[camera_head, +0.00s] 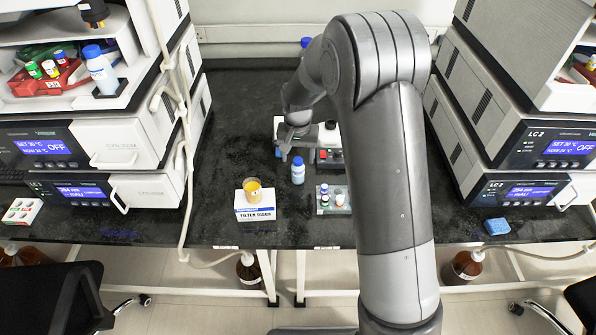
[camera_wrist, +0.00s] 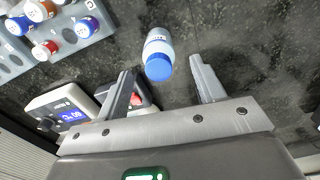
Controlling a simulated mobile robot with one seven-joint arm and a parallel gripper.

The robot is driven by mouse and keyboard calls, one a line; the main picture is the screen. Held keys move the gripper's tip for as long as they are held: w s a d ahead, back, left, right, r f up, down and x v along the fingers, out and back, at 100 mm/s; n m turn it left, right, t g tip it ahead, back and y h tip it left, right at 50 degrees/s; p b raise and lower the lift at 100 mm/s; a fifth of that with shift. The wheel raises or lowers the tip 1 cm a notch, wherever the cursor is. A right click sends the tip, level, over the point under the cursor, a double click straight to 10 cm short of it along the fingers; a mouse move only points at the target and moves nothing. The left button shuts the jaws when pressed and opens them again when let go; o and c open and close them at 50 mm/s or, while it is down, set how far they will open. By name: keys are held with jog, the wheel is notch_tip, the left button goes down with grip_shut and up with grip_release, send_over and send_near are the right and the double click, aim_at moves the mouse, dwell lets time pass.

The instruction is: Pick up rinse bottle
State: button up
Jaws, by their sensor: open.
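A small white bottle with a blue cap (camera_head: 298,172), which I take to be the rinse bottle, stands upright on the black bench. Its label is too small to read. In the wrist view the same bottle (camera_wrist: 159,45) shows blue cap toward me, just ahead of the gap between my fingers. My gripper (camera_head: 298,143) is just behind the bottle in the head view. In the wrist view my gripper (camera_wrist: 160,69) has its two fingers spread apart with nothing held. The fingers look apart from the bottle; the exact distance is hard to tell.
A grey vial rack (camera_head: 332,208) stands right of the bottle. An orange-filled beaker (camera_head: 253,189) stands on a filter box (camera_head: 256,213) at left. A small device with a display (camera_wrist: 66,115) is near my left finger. Instrument stacks flank the bench.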

aim_at(298, 168)
jog(key=shift+s+f, duration=0.2)
jog(key=shift+f, duration=2.55)
jog(key=shift+c, duration=0.4)
jog(key=c, duration=1)
jog(key=shift+r, duration=0.1)
